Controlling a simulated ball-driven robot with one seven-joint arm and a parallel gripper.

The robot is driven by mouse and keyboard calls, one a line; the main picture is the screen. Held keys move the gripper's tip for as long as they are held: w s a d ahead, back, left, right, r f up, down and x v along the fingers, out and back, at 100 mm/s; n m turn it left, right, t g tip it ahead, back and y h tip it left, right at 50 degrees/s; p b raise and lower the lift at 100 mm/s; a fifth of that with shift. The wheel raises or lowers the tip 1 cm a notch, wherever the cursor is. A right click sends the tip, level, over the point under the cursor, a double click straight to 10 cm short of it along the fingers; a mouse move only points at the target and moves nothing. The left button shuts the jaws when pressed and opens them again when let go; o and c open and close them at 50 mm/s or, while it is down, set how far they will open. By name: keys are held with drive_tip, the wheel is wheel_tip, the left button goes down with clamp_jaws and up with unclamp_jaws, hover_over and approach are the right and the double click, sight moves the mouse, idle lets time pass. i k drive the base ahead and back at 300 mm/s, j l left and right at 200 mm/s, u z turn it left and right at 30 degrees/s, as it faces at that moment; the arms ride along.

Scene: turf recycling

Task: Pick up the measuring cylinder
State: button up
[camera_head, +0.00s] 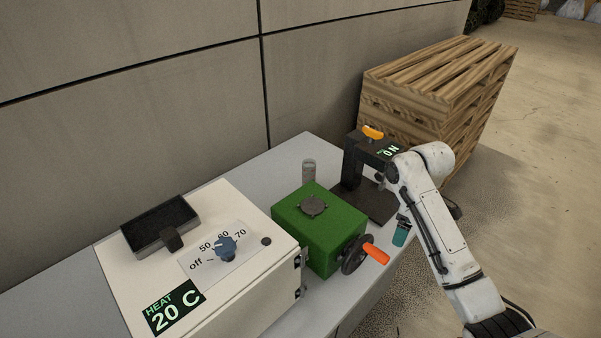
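A small grey upright cylinder (309,171), which looks like the measuring cylinder, stands on the grey table just behind the green box; the box may hide its foot. My white arm comes up from the lower right and bends near the black stand. My gripper is mostly hidden behind the arm, so its fingers cannot be made out. A small teal piece (400,236) with a dark top shows beside the arm near the table's right edge; I cannot tell whether it is held or part of my gripper. The grey cylinder is well to the left of my arm, apart from it.
The green box (318,240) has a handwheel with an orange handle (376,254). A white heater (215,270) with a blue dial and "20 C" display stands left. A black stand (352,173) with an orange switch and "ON" display stands right. Wooden pallets (440,85) are stacked behind, beside a wall.

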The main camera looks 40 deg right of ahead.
sight(309, 165)
drive_tip(key=i, duration=1.35)
